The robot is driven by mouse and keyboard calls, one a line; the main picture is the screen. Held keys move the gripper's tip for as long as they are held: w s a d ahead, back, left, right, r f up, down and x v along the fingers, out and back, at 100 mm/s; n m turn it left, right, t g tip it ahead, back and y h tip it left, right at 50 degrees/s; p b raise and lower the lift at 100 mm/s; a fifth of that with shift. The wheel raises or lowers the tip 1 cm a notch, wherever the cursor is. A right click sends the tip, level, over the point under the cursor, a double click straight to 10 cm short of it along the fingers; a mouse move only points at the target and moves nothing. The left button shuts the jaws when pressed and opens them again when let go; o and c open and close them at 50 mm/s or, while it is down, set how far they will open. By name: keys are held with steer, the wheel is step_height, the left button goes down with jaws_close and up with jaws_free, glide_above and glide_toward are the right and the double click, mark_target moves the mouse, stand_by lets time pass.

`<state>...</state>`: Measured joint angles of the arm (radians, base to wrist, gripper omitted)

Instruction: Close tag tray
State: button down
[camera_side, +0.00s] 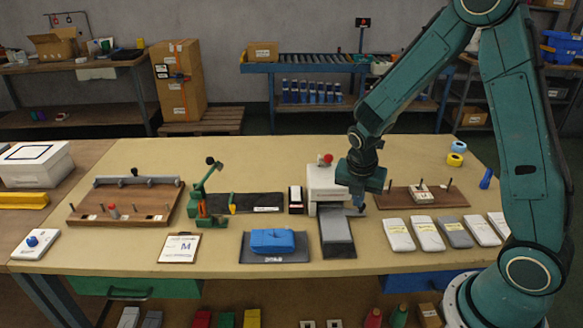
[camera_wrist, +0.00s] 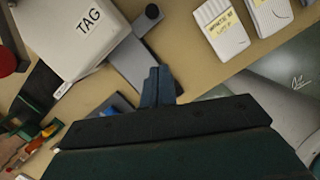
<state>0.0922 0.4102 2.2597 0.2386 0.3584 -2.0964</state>
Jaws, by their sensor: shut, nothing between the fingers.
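The tag machine (camera_side: 325,186) is a white box with a red knob on top; in the wrist view its white casing (camera_wrist: 70,35) reads "TAG". A grey tray (camera_side: 337,232) sticks out from its front toward the side camera. My gripper (camera_side: 360,208) is shut and empty, pointing down at the right of the machine's front. Its fingers also show in the wrist view (camera_wrist: 158,86), beside the grey piece; I cannot tell whether they touch.
A blue block (camera_side: 272,240) on a dark mat is left of the tray. Several labelled packs (camera_side: 428,233) lie to the right. A wooden board with pegs (camera_side: 448,196) stands behind them. A green lever press (camera_side: 205,200) is further left.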

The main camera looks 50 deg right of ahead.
mark_target(345, 220)
steer(key=shift+v, duration=1.5)
steer(key=c, duration=1.5)
jaws_free()
steer(key=shift+w+d+r, duration=0.1)
steer(key=shift+o, duration=1)
steer(key=shift+w+d+m, duration=0.15)
steer(key=shift+d+m, duration=0.15)
steer(key=shift+m, duration=0.1)
steer(key=w+d+r+m+g+y, duration=0.1)
steer(key=w+d+r+m+y, duration=0.1)
steer(key=d+m, duration=0.4)
steer(key=shift+w+d+r+m+y, duration=0.2)
steer(key=shift+d+r+m+y, duration=0.15)
steer(key=shift+d+r, duration=0.65)
steer(key=shift+f, duration=0.15)
step_height(345, 220, down, 14)
steer(key=shift+r, duration=0.15)
steer(key=shift+c, duration=0.2)
